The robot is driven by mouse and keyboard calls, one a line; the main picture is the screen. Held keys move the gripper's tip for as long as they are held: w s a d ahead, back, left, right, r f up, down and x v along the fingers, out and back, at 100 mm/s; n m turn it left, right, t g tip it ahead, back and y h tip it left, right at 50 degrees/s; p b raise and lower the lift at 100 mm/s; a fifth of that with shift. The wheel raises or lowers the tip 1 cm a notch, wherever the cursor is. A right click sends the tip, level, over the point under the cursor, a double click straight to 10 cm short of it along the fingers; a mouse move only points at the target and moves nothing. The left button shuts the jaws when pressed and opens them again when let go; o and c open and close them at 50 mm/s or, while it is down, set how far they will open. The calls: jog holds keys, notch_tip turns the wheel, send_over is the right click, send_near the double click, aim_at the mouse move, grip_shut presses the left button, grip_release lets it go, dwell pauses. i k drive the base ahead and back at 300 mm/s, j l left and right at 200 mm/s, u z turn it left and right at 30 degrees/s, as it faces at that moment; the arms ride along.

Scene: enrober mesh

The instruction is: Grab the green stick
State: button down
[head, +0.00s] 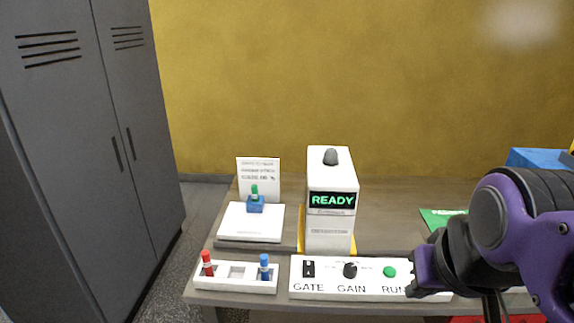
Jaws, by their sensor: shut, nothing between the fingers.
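The green stick (255,190) stands upright in a small blue holder (255,207) on a white square plate (233,222) at the back left of the table. Its lower part is hidden in the holder. My gripper (413,288) is at the lower right, in front of the table, near the right end of the white control panel. It is shut and empty, well to the right of the green stick and apart from it.
A white rack (236,287) holds a red stick (207,264) and a blue stick (264,268), with an empty middle slot. A white machine reading READY (330,235) stands between gripper and green stick. The control panel (320,290) lies in front. A grey locker (75,120) is at left.

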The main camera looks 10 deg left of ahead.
aim_at(254, 188)
jog(key=u, duration=0.8)
jog(key=i+j+z, duration=0.15)
jog(key=j+z, duration=0.15)
jog(key=j, duration=0.2)
jog(key=i+j+z, duration=0.25)
jog(key=j, duration=0.25)
jog(key=j+z, duration=0.3)
jog(key=j, duration=0.25)
jog(key=k+j, duration=0.1)
jog(key=j, duration=0.25)
jog(key=j+z, duration=0.15)
jog(key=j, duration=0.2)
jog(key=k+j, duration=0.15)
jog(key=j, duration=0.2)
jog(key=k+j+z, duration=0.1)
jog(key=j, duration=0.25)
jog(key=i+l, duration=0.15)
jog(key=l, duration=0.15)
jog(key=i+l, duration=0.1)
jog(key=l, duration=0.2)
jog(key=i+l, duration=0.15)
jog(key=l, duration=0.1)
